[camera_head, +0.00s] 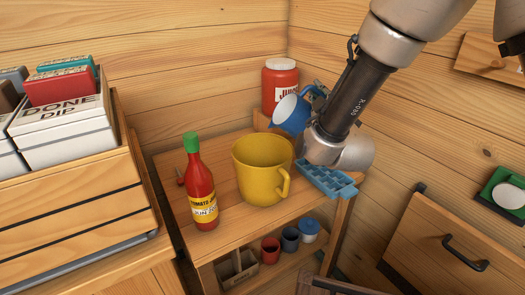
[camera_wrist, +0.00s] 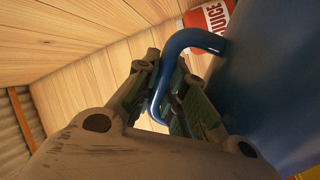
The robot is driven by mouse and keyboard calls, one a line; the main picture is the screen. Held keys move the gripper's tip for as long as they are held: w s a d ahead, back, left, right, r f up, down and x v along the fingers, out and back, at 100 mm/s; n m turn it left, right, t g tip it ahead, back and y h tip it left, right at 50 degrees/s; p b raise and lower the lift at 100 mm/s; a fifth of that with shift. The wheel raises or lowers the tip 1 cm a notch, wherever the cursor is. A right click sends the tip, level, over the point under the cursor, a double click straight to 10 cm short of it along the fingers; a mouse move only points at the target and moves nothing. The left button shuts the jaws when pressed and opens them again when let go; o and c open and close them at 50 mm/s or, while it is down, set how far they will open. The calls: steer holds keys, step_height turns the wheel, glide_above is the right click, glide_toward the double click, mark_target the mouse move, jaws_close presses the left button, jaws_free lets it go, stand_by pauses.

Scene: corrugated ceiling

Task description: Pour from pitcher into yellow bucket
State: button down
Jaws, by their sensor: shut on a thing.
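The blue pitcher (camera_head: 296,121) with a pale inside is held in the air just above the far right rim of the yellow bucket (camera_head: 258,185). It is tilted, with its mouth toward the left. My gripper (camera_head: 317,96) is shut on the pitcher's handle; the wrist view shows the fingers (camera_wrist: 170,98) around the blue handle, with the pitcher's body (camera_wrist: 268,85) at the right. The bucket stands upright on a small wooden table (camera_head: 233,230), its handle at the right. I cannot see any contents or stream.
A red sauce bottle (camera_head: 202,190) stands left of the bucket. A red juice jar (camera_head: 280,78) is behind the pitcher. A blue tray (camera_head: 327,181) lies at the table's right edge. Cups (camera_head: 270,251) sit on the shelf below. A wooden crate (camera_head: 75,200) stands left.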

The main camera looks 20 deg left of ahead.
mark_target(309, 88)
steer(key=shift+s+a+r+n+y, duration=0.2)
steer(key=shift+a+n, duration=0.2)
steer(key=shift+n, duration=0.25)
steer(key=shift+s+a+r+n+y, duration=0.1)
steer(key=shift+s+a+n+y, duration=0.1)
steer(key=shift+a+n, duration=0.35)
steer(key=shift+s+a+n+y+p, duration=0.35)
steer(key=shift+a+n, duration=0.2)
steer(key=shift+n, duration=0.55)
steer(key=shift+s+a+n+g+y+p, duration=0.15)
steer(key=shift+s+a+n+p, duration=0.1)
steer(key=shift+s+a+n, duration=0.4)
steer(key=shift+s+a+n+g+y+p, duration=0.2)
steer(key=shift+a+n, duration=0.25)
steer(key=shift+a, duration=0.4)
stand_by(1.3)
steer(key=shift+s+a+r+n, duration=0.25)
steer(key=shift+s+a+n, duration=0.05)
steer(key=shift+a+n, duration=0.2)
steer(key=shift+s+a+r+n, duration=0.25)
steer(key=shift+a+n, duration=0.1)
steer(key=shift+n, duration=0.15)
stand_by(1.6)
steer(key=shift+a+f, duration=0.1)
steer(key=shift+a, duration=0.05)
